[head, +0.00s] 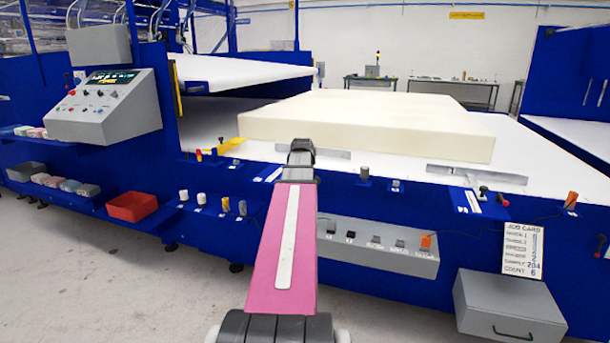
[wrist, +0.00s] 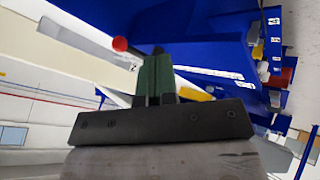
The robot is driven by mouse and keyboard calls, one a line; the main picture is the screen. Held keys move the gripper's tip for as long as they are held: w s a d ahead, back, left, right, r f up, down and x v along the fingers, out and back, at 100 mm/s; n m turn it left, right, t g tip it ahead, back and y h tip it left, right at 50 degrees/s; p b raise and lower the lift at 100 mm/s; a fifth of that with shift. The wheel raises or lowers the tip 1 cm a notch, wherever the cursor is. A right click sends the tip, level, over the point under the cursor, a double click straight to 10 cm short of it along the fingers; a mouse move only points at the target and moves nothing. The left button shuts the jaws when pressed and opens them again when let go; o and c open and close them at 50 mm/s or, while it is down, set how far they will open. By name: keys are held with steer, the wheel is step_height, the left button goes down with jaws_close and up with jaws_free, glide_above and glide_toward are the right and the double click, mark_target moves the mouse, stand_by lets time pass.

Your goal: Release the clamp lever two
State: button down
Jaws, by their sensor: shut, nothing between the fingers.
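My gripper shows in the wrist view (wrist: 156,60) with its fingers together and nothing between them. A red round knob (wrist: 120,44) is just left of the fingertips in that view, apart from them, beside a small white label (wrist: 133,67) too small to read surely. In the head view my arm's dark end covers part of the blue table edge. I cannot tell which is lever two.
A cream foam block (head: 370,120) lies on the white table (head: 400,172). Below the edge are a grey switch box (head: 375,245), a grey drawer box (head: 508,305) and a red bin (head: 132,206). A control panel (head: 105,105) stands at left. The floor in front is clear.

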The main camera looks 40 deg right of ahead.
steer(key=v, duration=0.6)
steer(key=shift+s+d, duration=0.25)
steer(key=shift+s, duration=0.05)
steer(key=w+a+f+g+y, duration=0.1)
steer(key=w+a+f, duration=0.1)
steer(key=a+f, duration=0.6)
steer(key=w+a+f+y, duration=0.2)
steer(key=a+f, duration=0.3)
steer(key=a, duration=0.7)
steer(key=w+a+f+g+y, duration=0.1)
steer(key=w+a+f, duration=0.2)
steer(key=a+f, duration=0.45)
steer(key=s+a+f+g, duration=0.1)
steer(key=s+a+f, duration=0.2)
steer(key=a, duration=0.6)
steer(key=s+a+f+g+y, duration=0.1)
steer(key=s+a+f, duration=0.2)
steer(key=a, duration=0.6)
steer(key=s+a+f+g, duration=0.1)
steer(key=s+a+f, duration=0.3)
steer(key=a, duration=0.5)
step_height(320, 180, down, 3)
steer(key=shift+r+g, duration=0.25)
steer(key=shift+g, duration=0.15)
